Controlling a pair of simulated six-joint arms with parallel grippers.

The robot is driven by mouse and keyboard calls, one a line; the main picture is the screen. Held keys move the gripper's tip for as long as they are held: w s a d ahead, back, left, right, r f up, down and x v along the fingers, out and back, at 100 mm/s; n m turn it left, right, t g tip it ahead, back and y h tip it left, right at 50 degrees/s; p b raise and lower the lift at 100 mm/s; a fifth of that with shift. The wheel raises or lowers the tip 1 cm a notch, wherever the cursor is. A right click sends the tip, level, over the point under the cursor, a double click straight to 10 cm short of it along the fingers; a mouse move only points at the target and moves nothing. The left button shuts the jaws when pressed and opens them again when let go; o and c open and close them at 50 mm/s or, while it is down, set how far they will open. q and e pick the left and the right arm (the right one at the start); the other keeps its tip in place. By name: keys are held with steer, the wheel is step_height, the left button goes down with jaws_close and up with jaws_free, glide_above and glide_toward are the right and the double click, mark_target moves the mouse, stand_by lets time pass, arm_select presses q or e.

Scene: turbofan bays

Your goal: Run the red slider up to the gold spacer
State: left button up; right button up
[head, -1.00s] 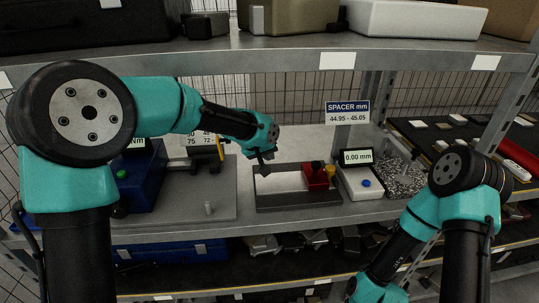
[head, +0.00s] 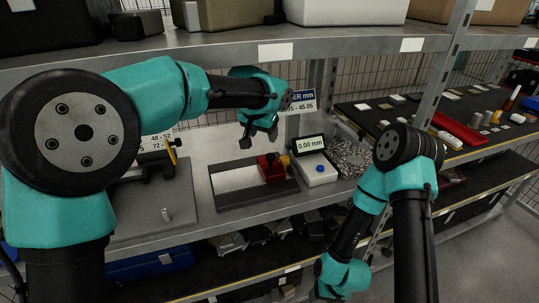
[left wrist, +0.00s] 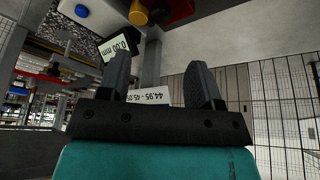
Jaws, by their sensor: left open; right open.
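The red slider (head: 271,171), with a dark knob on top, sits at the right part of the flat grey-and-black fixture (head: 231,180) on the shelf. The gold spacer (head: 286,160) stands just right of it, beside the gauge; I cannot tell if they touch. In the left wrist view, the gold spacer (left wrist: 138,13) and red slider (left wrist: 180,8) are at the top edge, beyond the fingers. My left gripper (head: 259,138) is open and empty, above and behind the slider. Its spread fingers fill the wrist view (left wrist: 160,85). My right gripper is out of view below the right forearm.
A white gauge box (head: 320,178) with a blue button and a 0.00 mm display (head: 310,145) stands right of the spacer. A spacer sign (head: 302,101) is partly hidden by my left wrist. A grey plate (head: 150,208) with a peg lies left.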

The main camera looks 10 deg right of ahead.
mark_target(270, 155)
arm_select(q)
steer(key=shift+f, duration=0.1)
steer(key=x, duration=1.2)
steer(key=shift+a, duration=0.1)
